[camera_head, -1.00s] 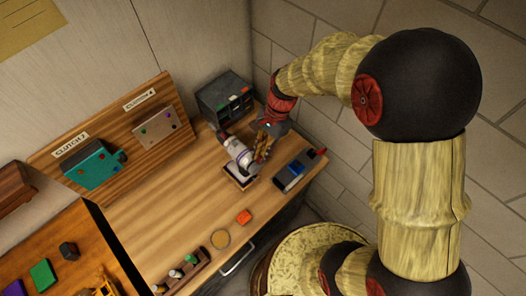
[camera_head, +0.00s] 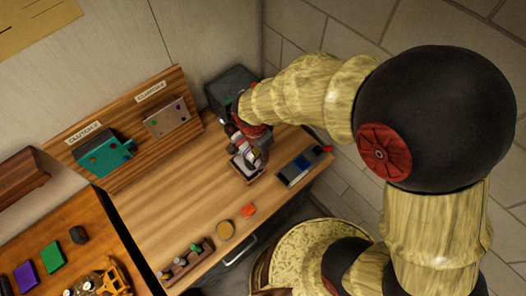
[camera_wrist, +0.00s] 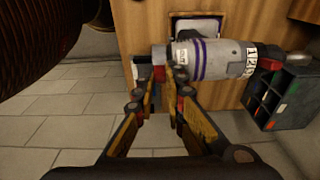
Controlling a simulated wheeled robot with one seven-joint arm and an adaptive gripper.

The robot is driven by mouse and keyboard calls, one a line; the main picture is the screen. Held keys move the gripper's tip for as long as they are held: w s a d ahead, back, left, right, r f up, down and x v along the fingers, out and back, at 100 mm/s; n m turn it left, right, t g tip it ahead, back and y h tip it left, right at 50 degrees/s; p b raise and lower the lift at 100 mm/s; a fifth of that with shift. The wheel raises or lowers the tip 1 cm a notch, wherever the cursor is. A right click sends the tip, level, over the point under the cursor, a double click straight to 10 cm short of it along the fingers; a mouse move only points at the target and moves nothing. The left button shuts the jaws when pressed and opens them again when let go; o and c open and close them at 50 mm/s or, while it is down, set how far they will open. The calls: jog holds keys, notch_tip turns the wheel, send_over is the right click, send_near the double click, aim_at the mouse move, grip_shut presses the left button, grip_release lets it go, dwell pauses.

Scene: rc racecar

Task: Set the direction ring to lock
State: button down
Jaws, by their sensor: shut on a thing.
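A whitish-grey cylindrical tool with purple stripes (camera_wrist: 215,60) lies across the wrist view, with a label near its right end. Its narrower left end sits between the fingertips of my gripper (camera_wrist: 161,75), which is shut on that end. I cannot make out the direction ring or its markings, as the fingers cover that part. In the head view the tool (camera_head: 244,164) rests in a small dark-edged tray on the wooden bench, largely hidden by my wrist and gripper.
A dark grey bin unit (camera_wrist: 283,95) stands beyond the tool's right end. In the head view, a dark case with a blue part (camera_head: 299,168) lies right of the tool. An orange block (camera_head: 248,210) and round disc (camera_head: 225,230) lie nearer. The bench's middle-left is clear.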

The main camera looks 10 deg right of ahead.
aim_at(258, 162)
dwell(0.3)
jog(key=c, duration=1.9)
grip_release()
jog(key=shift+o, duration=0.3)
jog(key=shift+r, duration=0.1)
notch_tip(258, 162, up, 12)
jog(key=a, duration=0.1)
jog(key=shift+s+a, duration=0.2)
jog(key=shift+s, duration=0.2)
